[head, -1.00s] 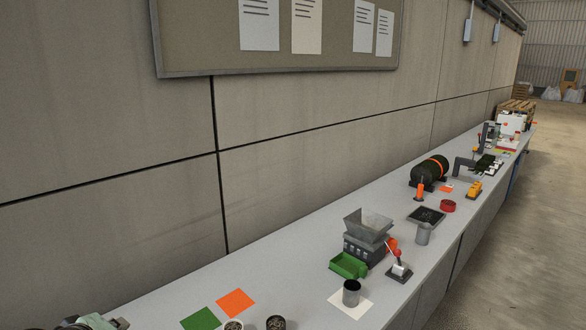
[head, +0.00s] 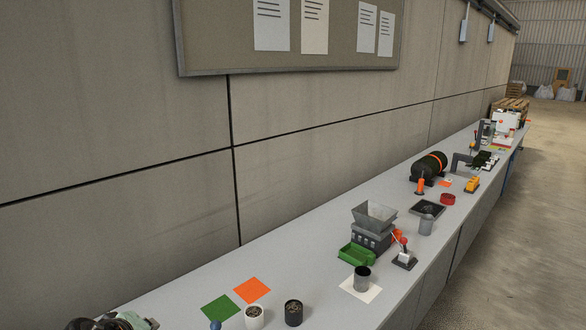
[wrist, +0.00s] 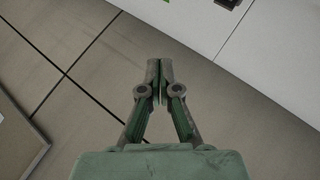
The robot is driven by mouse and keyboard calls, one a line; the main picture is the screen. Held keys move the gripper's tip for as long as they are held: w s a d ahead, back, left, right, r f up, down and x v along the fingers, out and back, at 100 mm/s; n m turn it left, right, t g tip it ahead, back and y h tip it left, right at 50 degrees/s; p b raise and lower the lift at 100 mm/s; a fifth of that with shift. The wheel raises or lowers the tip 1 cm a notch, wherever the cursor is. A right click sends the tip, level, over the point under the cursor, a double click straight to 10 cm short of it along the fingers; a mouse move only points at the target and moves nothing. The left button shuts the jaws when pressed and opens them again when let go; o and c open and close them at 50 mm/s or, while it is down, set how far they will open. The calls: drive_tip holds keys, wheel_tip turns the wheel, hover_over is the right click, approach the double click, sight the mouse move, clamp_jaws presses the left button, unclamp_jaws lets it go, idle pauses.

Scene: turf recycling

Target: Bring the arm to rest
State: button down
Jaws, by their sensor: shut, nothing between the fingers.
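My gripper (wrist: 159,64) is shut and empty in the wrist view, its two fingertips meeting in the middle. Behind the fingers the wrist view shows the grey panelled wall (wrist: 60,60) and a strip of the white bench (wrist: 270,50) at the upper right. The fingers touch nothing. In the head view the gripper cannot be made out; only a pale green and dark part of my arm shows at the bottom left edge.
A noticeboard (head: 220,40) hangs on the wall.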

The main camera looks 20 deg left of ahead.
drive_tip(key=w+d+f+m+g+h, duration=0.2)
drive_tip(key=w+d+f+m, duration=0.1)
drive_tip(key=w+d+f, duration=0.8)
drive_tip(key=w+d+f+m+g+h, duration=0.2)
drive_tip(key=w+d+f, duration=0.7)
drive_tip(key=d, duration=0.4)
drive_tip(key=s+d+f+m+g, duration=0.25)
drive_tip(key=d+f, duration=0.45)
drive_tip(key=d, duration=0.5)
drive_tip(key=s+d+f+m+g+y, duration=0.1)
drive_tip(key=d+f+m, duration=0.3)
drive_tip(key=d+f, duration=0.5)
drive_tip(key=s+d+f+m+g, duration=0.1)
drive_tip(key=d+f+m+g, duration=0.3)
drive_tip(key=d, duration=1)
drive_tip(key=s+f+n+g+b, duration=0.1)
drive_tip(key=s+f+g+b, duration=0.3)
drive_tip(key=s+f, duration=2.5)
drive_tip(key=b, duration=0.6)
drive_tip(key=shift+s+a+g, duration=0.2)
drive_tip(key=shift+a+g, duration=0.05)
drive_tip(key=shift+g, duration=0.1)
drive_tip(key=shift+n, duration=0.25)
